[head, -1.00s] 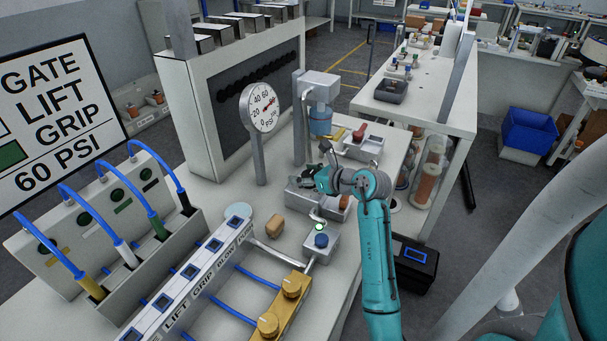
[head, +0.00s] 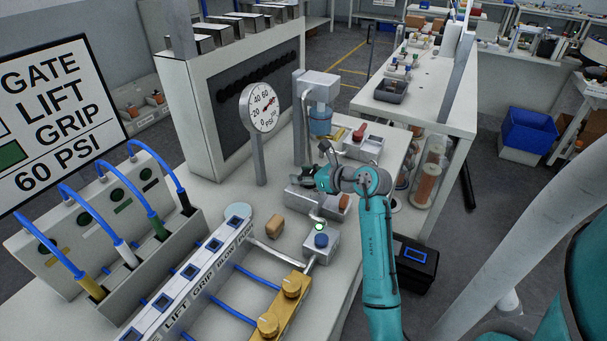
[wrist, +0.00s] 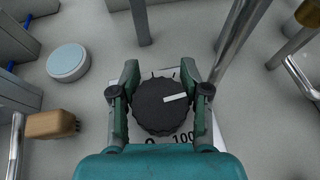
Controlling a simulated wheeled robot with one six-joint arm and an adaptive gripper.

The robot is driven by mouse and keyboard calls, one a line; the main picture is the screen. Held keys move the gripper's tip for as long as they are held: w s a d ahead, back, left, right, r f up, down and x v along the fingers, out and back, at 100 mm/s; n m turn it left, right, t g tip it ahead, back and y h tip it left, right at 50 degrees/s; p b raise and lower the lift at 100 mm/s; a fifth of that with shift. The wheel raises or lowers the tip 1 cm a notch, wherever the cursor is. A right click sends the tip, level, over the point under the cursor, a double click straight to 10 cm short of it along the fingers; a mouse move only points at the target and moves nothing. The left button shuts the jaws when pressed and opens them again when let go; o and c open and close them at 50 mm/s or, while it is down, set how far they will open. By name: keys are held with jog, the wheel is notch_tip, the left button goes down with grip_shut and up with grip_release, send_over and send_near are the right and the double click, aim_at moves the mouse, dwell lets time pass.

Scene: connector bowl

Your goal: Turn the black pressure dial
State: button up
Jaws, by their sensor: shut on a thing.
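The black pressure dial (wrist: 155,112) is a ribbed round knob with a white pointer mark, seen from above in the wrist view. The mark points to the right. The plate under it carries printed numbers, with "100" readable at the lower right. My gripper (wrist: 160,72) has one finger on each side of the dial and is shut on it. In the head view my gripper (head: 309,178) is low over a grey housing on the bench, and the dial is mostly hidden by it. A round white gauge (head: 262,107) with a red needle stands on a post to the left.
A small post with a blue button (head: 321,240) stands in front of my gripper. A tan block (head: 275,226) and a pale blue disc (wrist: 68,62) lie to the left. Metal pipes rise close to the dial. A sign (head: 50,110) reads 60 PSI.

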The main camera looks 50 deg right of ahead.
jog(key=n+y, duration=0.4)
jog(key=a+n+g+y, duration=0.1)
jog(key=y, duration=0.1)
jog(key=shift+s+n+y, duration=0.1)
jog(key=shift+n+y, duration=0.3)
jog(key=n+g+y, duration=0.2)
jog(key=n+y, duration=0.1)
jog(key=a+n+g+y, duration=0.1)
jog(key=n, duration=0.1)
jog(key=shift+s+g+y, duration=0.25)
jog(key=shift+g+y, duration=0.05)
jog(key=shift+g, duration=0.1)
jog(key=o, duration=1)
